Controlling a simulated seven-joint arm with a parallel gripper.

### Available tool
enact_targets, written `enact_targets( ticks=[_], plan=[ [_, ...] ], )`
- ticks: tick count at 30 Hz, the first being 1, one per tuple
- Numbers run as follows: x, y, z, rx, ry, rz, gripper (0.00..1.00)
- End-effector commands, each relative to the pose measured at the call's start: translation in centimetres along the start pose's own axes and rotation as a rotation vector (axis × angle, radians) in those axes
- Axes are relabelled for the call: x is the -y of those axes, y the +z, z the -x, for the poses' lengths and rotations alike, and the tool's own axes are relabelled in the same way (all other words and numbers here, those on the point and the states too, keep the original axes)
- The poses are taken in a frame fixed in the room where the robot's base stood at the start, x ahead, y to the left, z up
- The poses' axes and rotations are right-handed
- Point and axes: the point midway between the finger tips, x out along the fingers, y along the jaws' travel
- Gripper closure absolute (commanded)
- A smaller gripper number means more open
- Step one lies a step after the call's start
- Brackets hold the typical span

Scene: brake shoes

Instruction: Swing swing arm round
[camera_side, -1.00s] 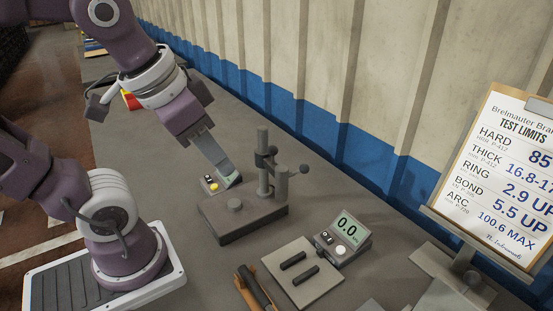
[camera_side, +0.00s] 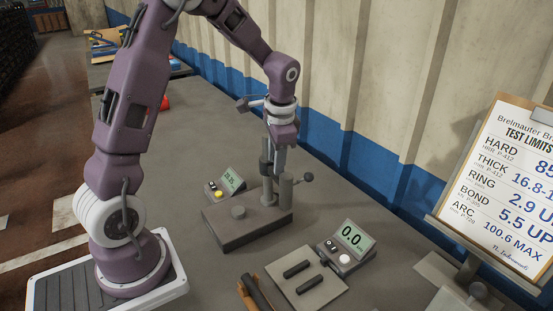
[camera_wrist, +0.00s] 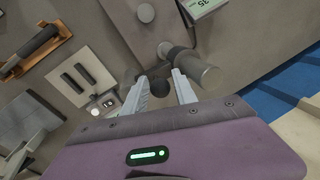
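The test stand has a grey base (camera_side: 235,228) with upright posts and a side arm ending in a dark ball knob (camera_side: 309,177). A short round pad (camera_side: 238,212) sits on the base. My gripper (camera_side: 279,172) points down over the posts, its fingers partly overlapping them in the side view. In the wrist view my gripper (camera_wrist: 160,92) has its fingers apart, with a dark ball knob (camera_wrist: 160,88) showing between them. A thick grey post (camera_wrist: 196,72) stands close beside the right finger. I cannot tell whether the fingers touch the knob or which part is the swing arm.
A meter reading 0.0 (camera_side: 347,243) stands right of the stand, and another meter (camera_side: 228,185) stands behind its left side. A limits board (camera_side: 505,185) stands at right.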

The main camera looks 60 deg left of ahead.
Motion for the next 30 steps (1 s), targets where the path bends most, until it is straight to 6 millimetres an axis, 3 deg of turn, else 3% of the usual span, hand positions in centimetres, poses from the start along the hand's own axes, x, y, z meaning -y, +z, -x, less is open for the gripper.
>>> enact_targets(
  ticks=[6,12,30],
  plan=[
    [0.01,-0.01,-0.1,-0.001,-0.001,0.001,0.67],
    [0.01,-0.01,-0.08,-0.001,-0.001,0.001,1.0],
    [0.03,-0.03,-0.02,-0.002,-0.001,0.001,1.0]
  ],
)
